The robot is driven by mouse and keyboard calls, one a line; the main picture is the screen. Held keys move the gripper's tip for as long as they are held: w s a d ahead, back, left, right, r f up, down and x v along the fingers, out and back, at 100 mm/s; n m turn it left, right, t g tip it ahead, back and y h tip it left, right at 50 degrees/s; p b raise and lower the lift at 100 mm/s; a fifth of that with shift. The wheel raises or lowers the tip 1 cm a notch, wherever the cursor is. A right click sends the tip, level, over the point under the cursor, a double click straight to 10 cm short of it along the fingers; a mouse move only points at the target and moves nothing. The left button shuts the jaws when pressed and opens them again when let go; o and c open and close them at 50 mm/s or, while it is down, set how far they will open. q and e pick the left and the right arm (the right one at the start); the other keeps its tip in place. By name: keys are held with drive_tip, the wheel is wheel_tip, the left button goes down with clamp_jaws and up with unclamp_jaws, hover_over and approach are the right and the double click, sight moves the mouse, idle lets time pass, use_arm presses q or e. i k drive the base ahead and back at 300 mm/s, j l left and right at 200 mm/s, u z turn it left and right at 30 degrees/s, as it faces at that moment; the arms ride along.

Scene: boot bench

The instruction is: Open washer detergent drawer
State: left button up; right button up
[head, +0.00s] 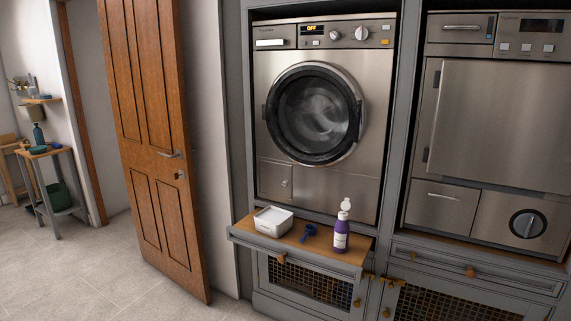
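A steel front-loading machine (314,185) with a round dark glass door (313,113) stands in the middle, its door shut. A small drawer front (275,32) with a pale handle recess sits at its top left and looks closed. Its panel has a display reading OFF and a round knob. A second steel machine (493,115) with a square door stands at the right. It also has a closed drawer (461,28) with a bar handle at its top left. The picture does not label which one is the washer. Neither of my grippers is in view.
A pulled-out wooden shelf (262,238) below the middle machine holds a white tub (273,221), a blue scoop (308,232) and a purple bottle (341,231) with its cap up. A wooden door (152,130) stands ajar at left. The tiled floor at lower left is clear.

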sight(284, 37)
drive_tip(key=i+z, duration=0.1)
drive_tip(key=i, duration=0.65)
drive_tip(key=i+j, duration=0.15)
drive_tip(key=i, duration=0.6)
drive_tip(key=i+j+z, duration=0.15)
drive_tip(key=i, duration=0.6)
